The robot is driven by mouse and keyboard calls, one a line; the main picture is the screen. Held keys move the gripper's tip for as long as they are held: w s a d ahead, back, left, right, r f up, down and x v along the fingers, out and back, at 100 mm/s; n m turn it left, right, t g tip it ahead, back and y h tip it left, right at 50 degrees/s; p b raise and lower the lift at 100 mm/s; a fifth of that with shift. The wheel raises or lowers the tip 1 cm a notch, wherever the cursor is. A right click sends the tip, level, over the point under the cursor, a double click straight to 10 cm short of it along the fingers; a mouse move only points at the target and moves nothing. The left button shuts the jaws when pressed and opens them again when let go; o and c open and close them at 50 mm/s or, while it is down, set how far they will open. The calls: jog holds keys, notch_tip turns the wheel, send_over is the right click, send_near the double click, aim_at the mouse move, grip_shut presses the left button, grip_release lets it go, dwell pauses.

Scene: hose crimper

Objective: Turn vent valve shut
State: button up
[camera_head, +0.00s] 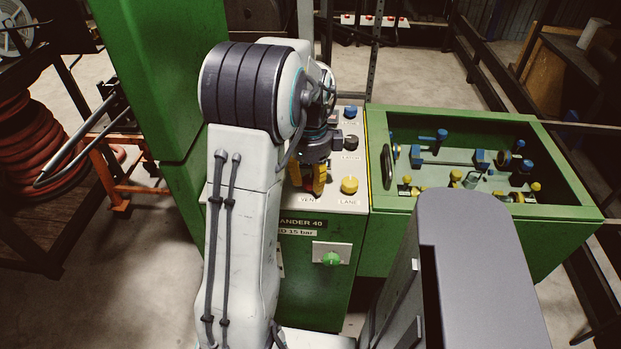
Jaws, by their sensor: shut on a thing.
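My gripper (308,178) points down onto the sloping top of the green machine's control panel, at the spot just above a partly covered label (308,199) that begins "VEN". Its orange-yellow fingers are shut on the vent valve there. The valve is mostly hidden between the fingers and behind my arm, so I cannot tell how far it is turned.
A yellow knob (349,185) stands close to the right of my gripper. A black knob (350,142) and a blue knob (350,112) are farther back. A green open-topped box (581,212) with several fittings adjoins the panel's right side. A green knob (331,259) is on the front.

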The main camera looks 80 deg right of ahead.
jog(key=shift+f+n, duration=0.1)
jog(key=shift+n, duration=0.2)
jog(key=n, duration=0.3)
jog(key=shift+n, duration=0.3)
jog(key=n, duration=0.4)
jog(key=shift+n, duration=0.3)
jog(key=n, duration=0.4)
jog(key=shift+n, duration=0.3)
jog(key=shift+a+f+n, duration=0.1)
jog(key=shift+n, duration=2.1)
jog(key=o, duration=1.2)
